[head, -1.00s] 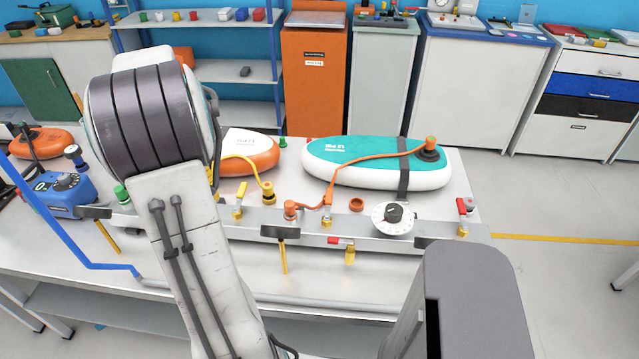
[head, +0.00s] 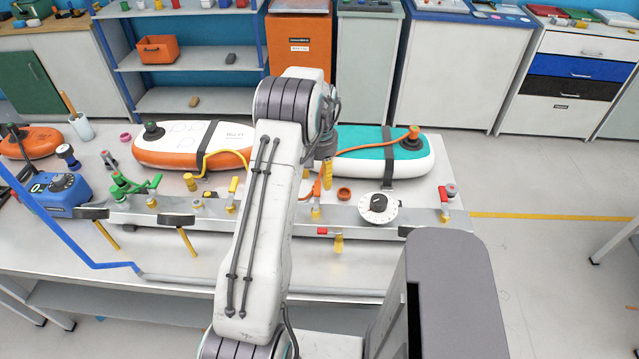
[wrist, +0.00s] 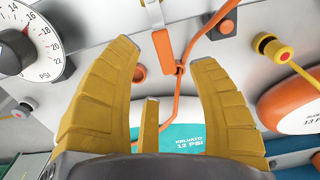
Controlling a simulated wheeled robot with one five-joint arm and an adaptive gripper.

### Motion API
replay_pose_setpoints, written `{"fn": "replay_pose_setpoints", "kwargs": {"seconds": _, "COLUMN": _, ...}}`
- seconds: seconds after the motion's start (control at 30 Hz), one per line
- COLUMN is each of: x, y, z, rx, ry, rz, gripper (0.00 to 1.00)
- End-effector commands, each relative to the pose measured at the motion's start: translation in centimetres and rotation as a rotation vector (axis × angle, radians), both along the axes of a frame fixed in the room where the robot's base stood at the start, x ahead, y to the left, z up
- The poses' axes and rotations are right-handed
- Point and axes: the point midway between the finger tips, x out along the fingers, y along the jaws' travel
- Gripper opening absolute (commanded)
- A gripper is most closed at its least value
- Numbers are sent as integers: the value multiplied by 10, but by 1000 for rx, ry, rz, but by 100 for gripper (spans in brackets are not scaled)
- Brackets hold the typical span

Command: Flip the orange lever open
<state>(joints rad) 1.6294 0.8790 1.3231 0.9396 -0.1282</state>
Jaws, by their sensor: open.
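The orange lever (head: 317,188) sits on a brass valve on the metal rail, left of the white dial gauge (head: 378,207). In the head view it points up, partly hidden by my arm and gripper. In the wrist view the lever (wrist: 162,48) shows between and just beyond my fingertips, beside the orange hose (wrist: 179,80). My gripper (wrist: 165,55) is open, with its yellow fingers spread to either side of the lever and no clear contact. In the head view my gripper (head: 327,174) hangs above the rail, in front of the teal board (head: 365,138).
An orange-and-white board (head: 190,148) lies left of my arm. The orange hose runs close beside the orange lever.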

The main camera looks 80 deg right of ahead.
Motion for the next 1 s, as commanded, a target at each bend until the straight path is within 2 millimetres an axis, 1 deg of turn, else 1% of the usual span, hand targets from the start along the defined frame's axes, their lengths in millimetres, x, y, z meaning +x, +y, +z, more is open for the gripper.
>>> {"fn": "replay_pose_setpoints", "kwargs": {"seconds": 0.2, "x": 1, "y": 1, "z": -26, "rx": 3, "ry": 0, "rz": 1, "gripper": 54}}
{"fn": "replay_pose_setpoints", "kwargs": {"seconds": 0.4, "x": 1, "y": 1, "z": -42, "rx": 2, "ry": 0, "rz": 1, "gripper": 54}}
{"fn": "replay_pose_setpoints", "kwargs": {"seconds": 0.53, "x": 1, "y": 0, "z": -46, "rx": 0, "ry": 0, "rz": 1, "gripper": 54}}
{"fn": "replay_pose_setpoints", "kwargs": {"seconds": 0.8, "x": 1, "y": 0, "z": -47, "rx": 0, "ry": 0, "rz": 1, "gripper": 54}}
{"fn": "replay_pose_setpoints", "kwargs": {"seconds": 0.83, "x": 1, "y": 0, "z": -47, "rx": 0, "ry": 0, "rz": 1, "gripper": 56}}
{"fn": "replay_pose_setpoints", "kwargs": {"seconds": 1.0, "x": 1, "y": 0, "z": -46, "rx": 0, "ry": 0, "rz": 1, "gripper": 41}}
